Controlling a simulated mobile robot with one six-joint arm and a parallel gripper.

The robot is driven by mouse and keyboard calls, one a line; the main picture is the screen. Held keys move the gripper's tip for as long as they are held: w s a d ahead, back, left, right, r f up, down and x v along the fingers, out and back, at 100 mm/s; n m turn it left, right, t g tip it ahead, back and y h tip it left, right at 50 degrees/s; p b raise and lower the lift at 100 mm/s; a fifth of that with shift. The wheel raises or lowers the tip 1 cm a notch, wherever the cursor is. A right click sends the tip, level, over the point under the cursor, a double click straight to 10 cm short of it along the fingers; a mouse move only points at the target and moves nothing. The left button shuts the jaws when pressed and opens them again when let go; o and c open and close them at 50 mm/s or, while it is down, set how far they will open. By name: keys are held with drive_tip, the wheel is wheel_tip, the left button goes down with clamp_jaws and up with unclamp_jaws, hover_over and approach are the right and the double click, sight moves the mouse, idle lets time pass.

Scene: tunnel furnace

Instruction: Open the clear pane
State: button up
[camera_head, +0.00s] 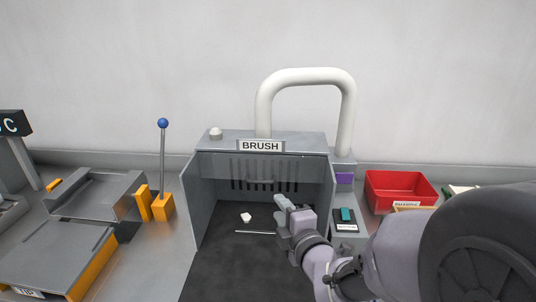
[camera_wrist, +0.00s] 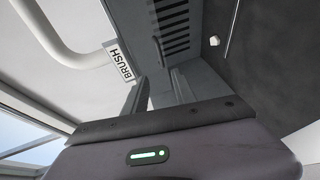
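The grey booth (camera_head: 188,200) with the BRUSH sign (camera_head: 261,146) stands in the middle of the head view. The sign also shows in the wrist view (camera_wrist: 122,65). My gripper (camera_head: 291,208) is in front of the booth's right part, below the sign. In the wrist view its two fingers (camera_wrist: 162,88) stand apart with nothing seen between them.
A small white piece (camera_head: 246,217) and a thin rod (camera_head: 255,232) lie on the booth's dark floor. A white pipe (camera_head: 305,77) arches above the booth. A red bin (camera_head: 400,189) and a teal-switch box (camera_head: 346,215) are right; a blue-knobbed lever (camera_head: 163,155) is left.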

sight(261, 182)
drive_tip(key=b+x, duration=0.2)
drive_tip(key=x, duration=1.3)
drive_tip(key=shift+w+a+f, duration=0.2)
drive_tip(key=shift+w+a, duration=0.05)
clamp_jaws()
idle(0.5)
